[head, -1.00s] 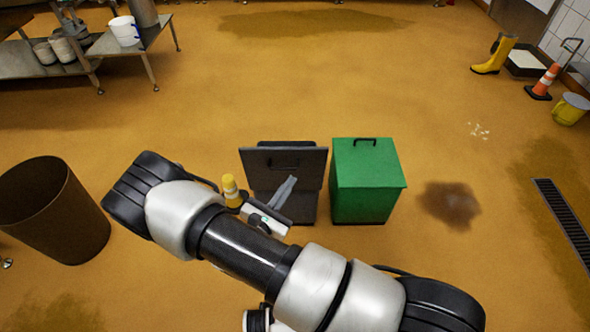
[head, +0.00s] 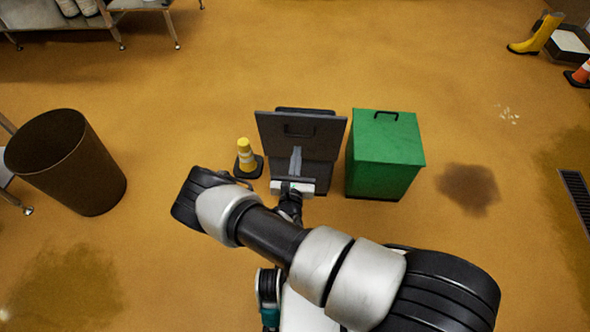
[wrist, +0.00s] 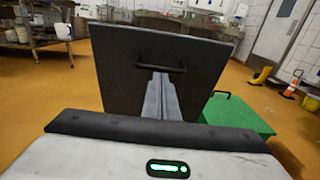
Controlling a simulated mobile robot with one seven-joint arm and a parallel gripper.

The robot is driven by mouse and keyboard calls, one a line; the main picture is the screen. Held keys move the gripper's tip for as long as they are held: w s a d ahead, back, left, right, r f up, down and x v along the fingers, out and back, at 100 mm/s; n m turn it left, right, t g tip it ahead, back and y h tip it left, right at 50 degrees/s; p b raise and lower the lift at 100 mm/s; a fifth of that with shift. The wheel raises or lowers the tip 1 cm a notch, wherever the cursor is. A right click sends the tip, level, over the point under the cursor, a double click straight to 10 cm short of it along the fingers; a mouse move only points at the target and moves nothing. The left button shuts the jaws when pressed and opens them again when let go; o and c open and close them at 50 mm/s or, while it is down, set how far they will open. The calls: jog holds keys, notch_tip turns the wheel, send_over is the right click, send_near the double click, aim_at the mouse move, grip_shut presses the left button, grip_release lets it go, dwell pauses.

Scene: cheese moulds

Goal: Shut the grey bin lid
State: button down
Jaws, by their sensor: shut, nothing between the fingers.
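The grey bin (head: 318,174) stands on the floor in the middle of the head view. Its dark grey lid (head: 301,133) stands raised, with a black handle on the face turned to me. The lid also fills the middle of the wrist view (wrist: 150,90). My gripper (head: 296,155) is shut and empty. Its fingers point at the lid, in front of it and below the handle in the head view. I cannot tell whether the fingertips touch the lid. My arm and gripper hide part of the bin's front.
A green bin (head: 388,160) with a closed lid stands close on the right. A small yellow cone (head: 246,160) stands just left of the grey bin. A brown barrel (head: 75,165) is further left. A dark stain (head: 468,188) lies on the floor at right.

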jog(key=w, duration=0.4)
jog(key=shift+d+b, duration=0.15)
jog(key=shift+b, duration=0.2)
jog(key=shift+w+r, duration=0.1)
jog(key=shift+w, duration=0.05)
